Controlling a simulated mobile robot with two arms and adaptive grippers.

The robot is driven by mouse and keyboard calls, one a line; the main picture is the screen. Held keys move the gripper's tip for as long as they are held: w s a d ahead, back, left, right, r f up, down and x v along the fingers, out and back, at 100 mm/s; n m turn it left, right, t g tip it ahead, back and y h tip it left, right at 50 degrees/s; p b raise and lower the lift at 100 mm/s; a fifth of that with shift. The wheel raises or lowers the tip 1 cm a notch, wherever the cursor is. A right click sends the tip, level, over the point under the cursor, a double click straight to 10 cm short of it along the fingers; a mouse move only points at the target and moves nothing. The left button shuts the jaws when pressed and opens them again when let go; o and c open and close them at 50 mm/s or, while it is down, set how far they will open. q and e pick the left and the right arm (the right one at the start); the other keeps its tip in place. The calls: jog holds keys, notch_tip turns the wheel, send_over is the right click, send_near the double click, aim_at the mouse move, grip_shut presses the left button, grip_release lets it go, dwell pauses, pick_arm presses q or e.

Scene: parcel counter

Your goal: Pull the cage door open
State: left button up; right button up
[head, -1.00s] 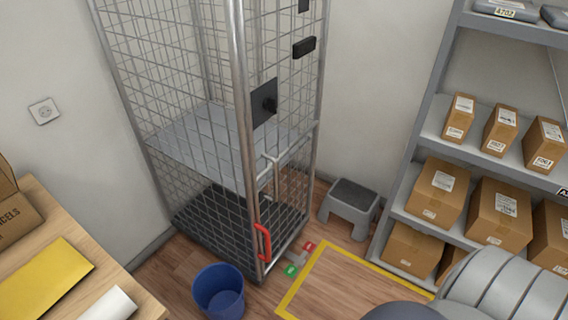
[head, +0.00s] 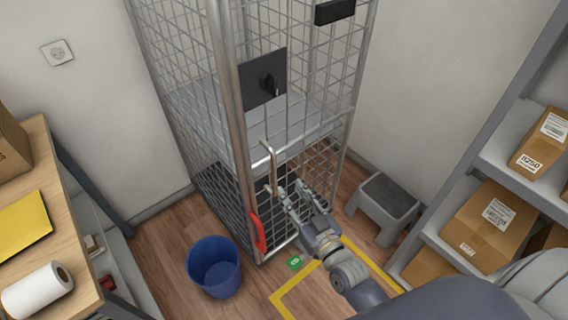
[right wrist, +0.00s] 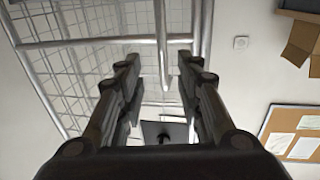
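The wire-mesh cage (head: 222,95) stands against the back wall. Its door (head: 318,110) is the mesh panel on the right-hand face, which looks flush with the frame. A dark latch plate with a knob (head: 263,80) is on it. A vertical metal handle (head: 268,165) sits below the plate. A red lever (head: 257,232) is at the lower corner post. My right gripper (head: 291,188) is open, just in front of and right of the handle's lower end. In the right wrist view a vertical bar (right wrist: 162,45) shows between the open fingers; contact cannot be told. My left gripper is out of view.
A blue bin (head: 214,268) stands on the floor in front of the cage. A grey step stool (head: 384,208) is right of it. Shelves with boxes (head: 490,215) are at the right; a wooden table (head: 60,215) is at the left. Yellow tape marks the floor.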

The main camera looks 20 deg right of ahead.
aim_at(275, 171)
jog(key=w, duration=0.2)
jog(key=w+a, duration=0.1)
jog(key=w, duration=0.1)
jog(key=shift+w+a+r+p, duration=0.1)
jog(key=shift+r+p, duration=0.05)
jog(key=shift+p, duration=0.15)
jog(key=w, duration=0.5)
jog(key=shift+a, duration=0.3)
jog(key=shift+w+a+f, duration=0.1)
jog(key=shift+w+f, duration=0.1)
jog(key=shift+w, duration=0.35)
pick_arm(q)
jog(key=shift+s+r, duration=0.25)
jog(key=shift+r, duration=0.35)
pick_arm(e)
jog(key=c, duration=0.7)
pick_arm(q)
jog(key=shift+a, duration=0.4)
pick_arm(e)
grip_shut()
